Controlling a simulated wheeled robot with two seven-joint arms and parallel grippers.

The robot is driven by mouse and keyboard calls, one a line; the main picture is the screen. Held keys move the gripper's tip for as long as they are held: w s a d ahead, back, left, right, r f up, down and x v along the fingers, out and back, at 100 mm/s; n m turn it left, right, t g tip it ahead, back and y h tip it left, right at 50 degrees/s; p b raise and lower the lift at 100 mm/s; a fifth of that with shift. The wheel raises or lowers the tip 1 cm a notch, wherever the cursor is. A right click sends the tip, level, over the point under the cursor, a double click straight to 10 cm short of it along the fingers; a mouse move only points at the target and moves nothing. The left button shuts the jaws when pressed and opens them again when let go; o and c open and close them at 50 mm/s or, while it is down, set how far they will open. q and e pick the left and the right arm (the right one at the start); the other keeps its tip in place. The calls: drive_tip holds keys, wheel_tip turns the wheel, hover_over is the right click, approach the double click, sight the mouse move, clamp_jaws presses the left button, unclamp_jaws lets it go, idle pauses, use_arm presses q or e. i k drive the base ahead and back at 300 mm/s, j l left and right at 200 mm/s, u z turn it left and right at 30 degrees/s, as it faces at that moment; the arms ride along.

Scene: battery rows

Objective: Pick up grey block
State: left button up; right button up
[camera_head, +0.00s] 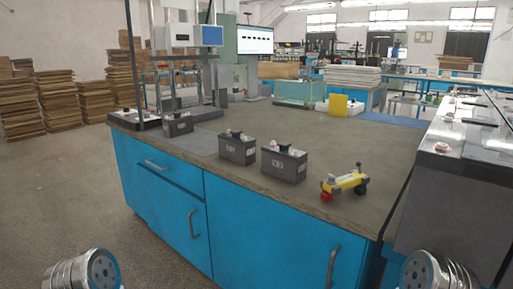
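Several dark grey battery-like blocks stand in a row along the front of the workbench. One grey block (284,165) is at the right of the row, with a black and white top and white marks on its front. A second grey block (237,151) stands just left of it, apart from it. A third grey block (177,126) stands farther left, near the test stand. Which one the task means I cannot tell. Round metal parts of my arms show at the bottom left and bottom right corners. No gripper fingers show, and nothing of mine touches the blocks.
The grey-brown bench top (335,145) has blue cabinets (265,235) with handles below. A yellow tool (345,183) with red and black ends lies right of the blocks. A test stand (195,70) rises behind left. A dark machine (440,170) bounds the right side. Bench space behind the blocks is clear.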

sight(235, 146)
drive_tip(key=i+j+z, duration=0.15)
drive_tip(key=j+z, duration=0.2)
drive_tip(key=z, duration=0.15)
drive_tip(key=i+j+z, duration=0.1)
drive_tip(key=j+z, duration=0.35)
